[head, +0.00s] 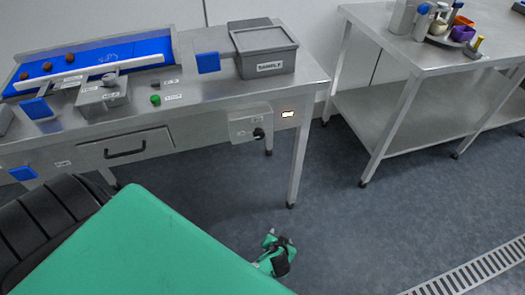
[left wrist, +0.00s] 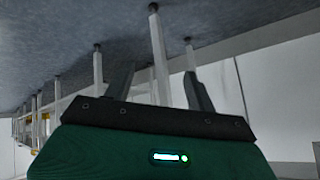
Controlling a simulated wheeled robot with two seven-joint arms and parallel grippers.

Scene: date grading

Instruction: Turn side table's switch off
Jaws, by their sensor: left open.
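A grey switch box (head: 250,124) with a black knob (head: 258,133) is mounted on the front of the steel table, near its right front leg. The knob's marked positions are too small to read. My left gripper (head: 278,241) is low over the floor, below and apart from the switch box, partly behind my green arm. In the left wrist view my left gripper (left wrist: 159,70) has its two fingers spread with nothing between them. My right gripper is not in view.
The steel table (head: 205,100) carries a blue belt (head: 110,56) with several dates, a grey lidded bin (head: 265,50), and a green button (head: 155,100). A drawer (head: 125,148) is closed. Another steel table (head: 400,35) stands right. The floor between is clear.

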